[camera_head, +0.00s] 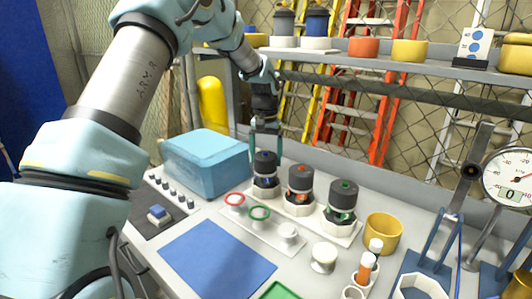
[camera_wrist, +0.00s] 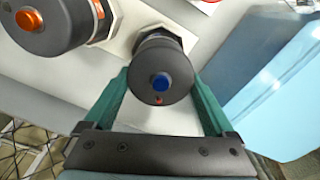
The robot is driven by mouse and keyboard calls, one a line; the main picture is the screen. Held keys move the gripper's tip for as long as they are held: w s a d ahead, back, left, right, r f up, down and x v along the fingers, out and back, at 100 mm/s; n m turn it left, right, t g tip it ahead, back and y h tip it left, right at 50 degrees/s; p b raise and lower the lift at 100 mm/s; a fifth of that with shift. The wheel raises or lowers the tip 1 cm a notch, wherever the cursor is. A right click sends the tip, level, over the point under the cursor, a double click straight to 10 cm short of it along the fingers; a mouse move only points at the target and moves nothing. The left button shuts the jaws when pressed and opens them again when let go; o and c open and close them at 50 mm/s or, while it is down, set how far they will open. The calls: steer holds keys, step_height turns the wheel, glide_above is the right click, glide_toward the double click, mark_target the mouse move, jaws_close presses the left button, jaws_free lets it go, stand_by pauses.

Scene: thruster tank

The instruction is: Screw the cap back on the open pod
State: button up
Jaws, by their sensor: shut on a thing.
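Three pods with dark caps stand in a row in white hexagonal holders: a blue-marked pod (camera_head: 266,181), an orange-marked pod (camera_head: 299,186) and a green-marked pod (camera_head: 341,206). My gripper (camera_head: 266,150) is over the blue-marked pod, pointing down. Its green fingers are shut on the dark cap (camera_wrist: 160,68) with a blue centre, one on each side. This cap is over the blue-marked pod and looks upright. The wrist view hides the joint below it, so I cannot tell how tightly it sits. The orange-marked cap (camera_wrist: 50,20) is beside it.
A blue box (camera_head: 205,165) stands close to the left of my gripper. A blue mat (camera_head: 217,258) is bare. A yellow cup (camera_head: 383,233) stands at the right.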

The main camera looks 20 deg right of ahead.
mark_target(265, 154)
steer(key=m+p, duration=0.1)
steer(key=m, duration=0.1)
steer(key=m+p, duration=0.1)
steer(key=m, duration=0.2)
steer(key=shift+w+a+m, duration=0.15)
steer(key=shift+a+m, duration=0.15)
steer(key=shift+a, duration=0.1)
steer(key=shift+f+m+p, duration=0.2)
steer(key=shift+m+p, duration=0.35)
steer(key=shift+m, duration=0.75)
